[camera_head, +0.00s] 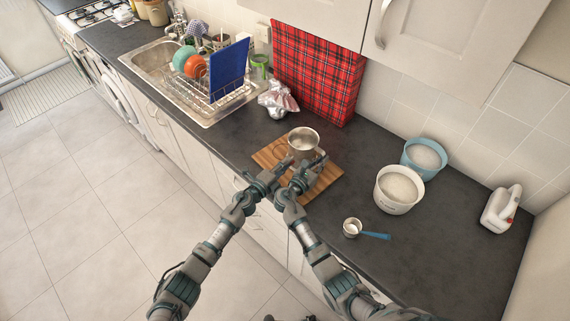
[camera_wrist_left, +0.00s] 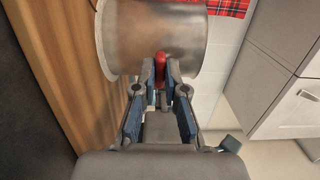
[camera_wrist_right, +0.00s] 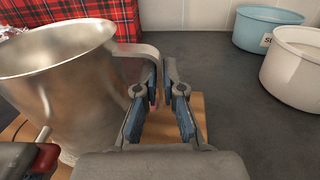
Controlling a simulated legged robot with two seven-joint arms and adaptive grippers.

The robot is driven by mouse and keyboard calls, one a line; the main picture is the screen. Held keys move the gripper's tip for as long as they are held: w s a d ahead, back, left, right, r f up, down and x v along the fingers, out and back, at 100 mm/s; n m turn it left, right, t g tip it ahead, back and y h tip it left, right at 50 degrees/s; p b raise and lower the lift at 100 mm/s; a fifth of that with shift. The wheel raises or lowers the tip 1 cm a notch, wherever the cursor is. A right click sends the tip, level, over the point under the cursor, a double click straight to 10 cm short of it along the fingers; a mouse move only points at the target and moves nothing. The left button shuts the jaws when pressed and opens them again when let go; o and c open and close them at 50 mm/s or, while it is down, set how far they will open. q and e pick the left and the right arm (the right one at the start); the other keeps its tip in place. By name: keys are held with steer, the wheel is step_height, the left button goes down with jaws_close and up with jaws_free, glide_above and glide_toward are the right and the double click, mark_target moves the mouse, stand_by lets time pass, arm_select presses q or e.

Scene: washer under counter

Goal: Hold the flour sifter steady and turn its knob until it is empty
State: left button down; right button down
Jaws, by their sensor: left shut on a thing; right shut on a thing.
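The metal flour sifter (camera_head: 303,140) stands upright over the wooden board (camera_head: 328,184). Its metal side fills the top of the left wrist view (camera_wrist_left: 150,38) and the left of the right wrist view (camera_wrist_right: 55,75). My left gripper (camera_head: 281,166) is shut on the sifter's red knob (camera_wrist_left: 160,68), low on its side. My right gripper (camera_head: 313,165) is shut on the sifter's curved handle (camera_wrist_right: 146,52). The inside of the sifter looks grey in the head view; how much flour it holds cannot be told.
A white tub (camera_head: 392,207) and a blue tub (camera_head: 428,171), both with white contents, stand right of the board. A measuring cup with a blue handle (camera_head: 375,236) lies near the front edge. The sink (camera_head: 153,62) and dish rack are left.

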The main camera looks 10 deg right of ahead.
arm_select(q)
steer(key=shift+s+f, duration=0.15)
steer(key=shift+f, duration=0.15)
steer(key=c, duration=1.2)
jaws_free()
steer(key=shift+r, duration=0.1)
steer(key=v, duration=1.2)
